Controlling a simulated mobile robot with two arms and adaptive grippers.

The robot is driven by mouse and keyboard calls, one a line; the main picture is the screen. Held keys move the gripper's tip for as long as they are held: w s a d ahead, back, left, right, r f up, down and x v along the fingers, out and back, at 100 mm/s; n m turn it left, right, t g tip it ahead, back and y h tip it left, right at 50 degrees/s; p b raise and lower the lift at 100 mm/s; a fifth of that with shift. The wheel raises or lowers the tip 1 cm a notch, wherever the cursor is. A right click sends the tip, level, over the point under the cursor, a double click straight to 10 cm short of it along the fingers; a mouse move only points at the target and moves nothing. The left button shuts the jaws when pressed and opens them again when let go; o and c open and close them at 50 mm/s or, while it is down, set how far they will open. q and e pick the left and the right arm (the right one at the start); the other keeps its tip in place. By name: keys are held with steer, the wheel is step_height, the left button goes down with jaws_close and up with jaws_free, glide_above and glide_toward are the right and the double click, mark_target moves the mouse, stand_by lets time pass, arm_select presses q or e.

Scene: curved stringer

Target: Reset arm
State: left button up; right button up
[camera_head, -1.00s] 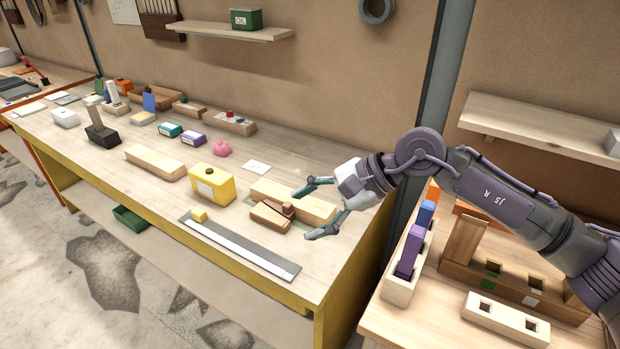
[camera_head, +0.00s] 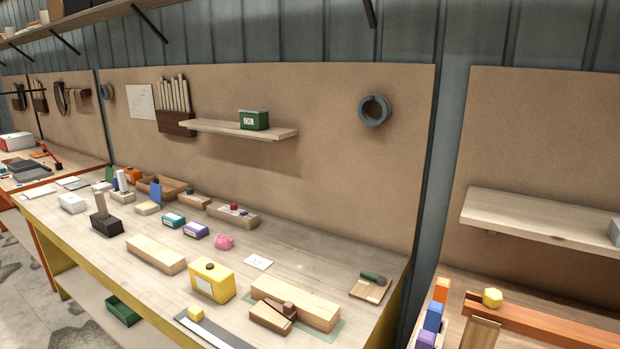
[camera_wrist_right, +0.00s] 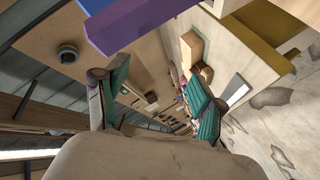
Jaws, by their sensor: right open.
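My right gripper (camera_wrist_right: 158,80) shows in the right wrist view with its two teal fingers spread apart and nothing between them. The workbench and wall appear tilted behind it. No arm or gripper shows in the head view. My left gripper is in neither view.
On the bench in the head view are wooden blocks (camera_head: 312,309), a yellow can (camera_head: 208,284), a wooden beam (camera_head: 156,254) and a pink object (camera_head: 224,242). A shelf (camera_head: 240,131) holds a green box (camera_head: 254,120). A purple bar (camera_wrist_right: 130,22) crosses the top of the wrist view.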

steer(key=s+d+f+m+g, duration=0.2)
steer(key=s+f+m+g, duration=0.2)
steer(key=s+f+g, duration=0.55)
steer(key=s+d+f+m+g, duration=0.2)
steer(key=s+d+f+m, duration=0.3)
steer(key=s, duration=0.9)
step_height(320, 180, down, 27)
steer(key=a+n+g, duration=0.1)
steer(key=a, duration=0.1)
steer(key=s+d+f+g, duration=0.1)
steer(key=s+d+f, duration=0.1)
steer(key=s+f, duration=1.4)
steer(key=shift+s+d+f+n+h, duration=0.3)
steer(key=shift+s+d+h, duration=0.1)
steer(key=shift+s, duration=0.3)
